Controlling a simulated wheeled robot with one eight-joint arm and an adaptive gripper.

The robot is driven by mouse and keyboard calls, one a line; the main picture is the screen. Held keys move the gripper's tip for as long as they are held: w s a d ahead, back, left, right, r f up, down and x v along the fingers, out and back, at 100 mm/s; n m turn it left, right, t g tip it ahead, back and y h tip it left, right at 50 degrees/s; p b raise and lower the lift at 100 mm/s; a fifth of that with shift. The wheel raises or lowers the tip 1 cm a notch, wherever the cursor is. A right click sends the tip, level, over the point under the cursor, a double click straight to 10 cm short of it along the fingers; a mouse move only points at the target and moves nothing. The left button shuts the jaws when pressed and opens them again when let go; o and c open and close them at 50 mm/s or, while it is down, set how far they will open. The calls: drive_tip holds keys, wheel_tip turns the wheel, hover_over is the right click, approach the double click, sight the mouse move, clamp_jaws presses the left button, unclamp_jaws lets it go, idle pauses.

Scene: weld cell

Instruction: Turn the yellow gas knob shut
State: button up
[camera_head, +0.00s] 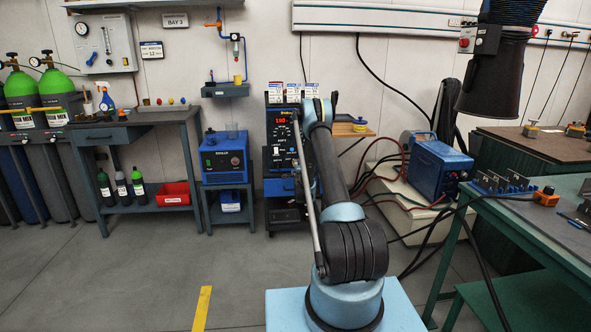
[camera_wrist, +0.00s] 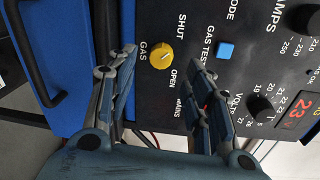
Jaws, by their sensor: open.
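The yellow gas knob (camera_wrist: 161,54) is on the dark front panel (camera_wrist: 184,17) of the blue-sided machine in the wrist view. "GAS" is printed left of it, "SHUT" above right and "OPEN" below right. A small pale mark shows on the knob, but its exact pointing is too small to tell. My gripper (camera_wrist: 163,60) is open, with one finger on each side of the knob in the picture. The fingers look apart from it, and nothing is between them. In the head view the machine (camera_head: 284,118) stands behind my arm, which hides the knob and my gripper.
A blue button (camera_wrist: 226,50) and a black volts knob (camera_wrist: 260,108) sit right of the yellow knob. A black handle (camera_wrist: 35,60) is at the left. A blue cooler (camera_head: 225,158) stands left of the machine, and a green table (camera_head: 520,225) is at the right.

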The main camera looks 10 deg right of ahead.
drive_tip(key=s, duration=0.6)
drive_tip(key=shift+s+r, duration=0.25)
drive_tip(key=shift+s, duration=0.1)
drive_tip(key=shift+r, duration=0.1)
drive_tip(key=s+r+n+g, duration=0.2)
drive_tip(key=s+r, duration=0.2)
drive_tip(key=r, duration=0.3)
drive_tip(key=s+r+n+g, duration=0.2)
drive_tip(key=s+r+n, duration=0.15)
drive_tip(key=r, duration=0.45)
drive_tip(key=s+r+n+g, duration=0.2)
drive_tip(key=s+r, duration=0.2)
drive_tip(key=s, duration=0.6)
drive_tip(key=s+r+n+g, duration=0.15)
drive_tip(key=s+r, duration=0.35)
drive_tip(key=s, duration=0.5)
drive_tip(key=s+f+n+g, duration=0.2)
drive_tip(key=s+n, duration=0.1)
drive_tip(key=s, duration=1.2)
drive_tip(key=s+f+n+g, duration=0.3)
drive_tip(key=s+n, duration=0.1)
drive_tip(key=s, duration=1.2)
drive_tip(key=s+f+n+g, duration=0.2)
drive_tip(key=s+f+n, duration=0.1)
drive_tip(key=s, duration=1.2)
drive_tip(key=shift+s+n, duration=0.15)
drive_tip(key=shift+n, duration=0.25)
